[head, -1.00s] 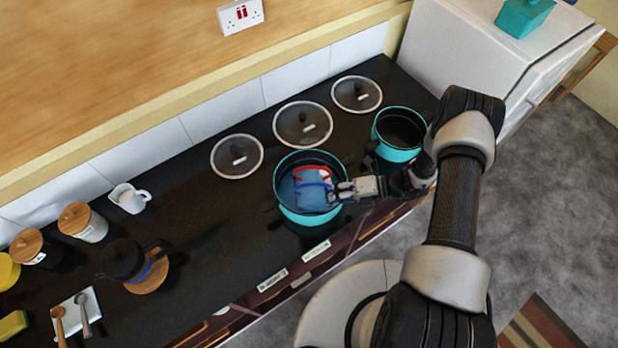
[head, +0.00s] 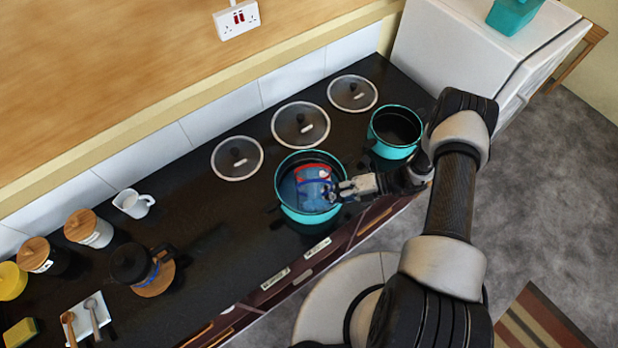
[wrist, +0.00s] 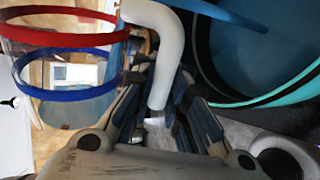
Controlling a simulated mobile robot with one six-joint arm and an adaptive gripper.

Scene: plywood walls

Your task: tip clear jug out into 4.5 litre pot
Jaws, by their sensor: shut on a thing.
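The clear jug (head: 314,182) has a red band, a blue band and a white handle. In the head view it is tilted over the mouth of the larger teal pot (head: 313,217). No size marking is readable on that pot. My gripper (head: 345,190) is shut on the jug's handle at the pot's right side. In the wrist view the jug (wrist: 68,72) is at the left, and its white handle (wrist: 165,50) runs down between my fingers (wrist: 155,125). The wrist view also shows a teal pot rim (wrist: 285,95) at the right. I cannot tell what is left inside the jug.
A smaller teal pot (head: 396,152) stands to the right. Several glass lids, one of them the middle lid (head: 300,140), lie along the wall. A white creamer (head: 133,204), jars and a dark coffee press (head: 130,264) stand left. The worktop (head: 215,262) between is clear.

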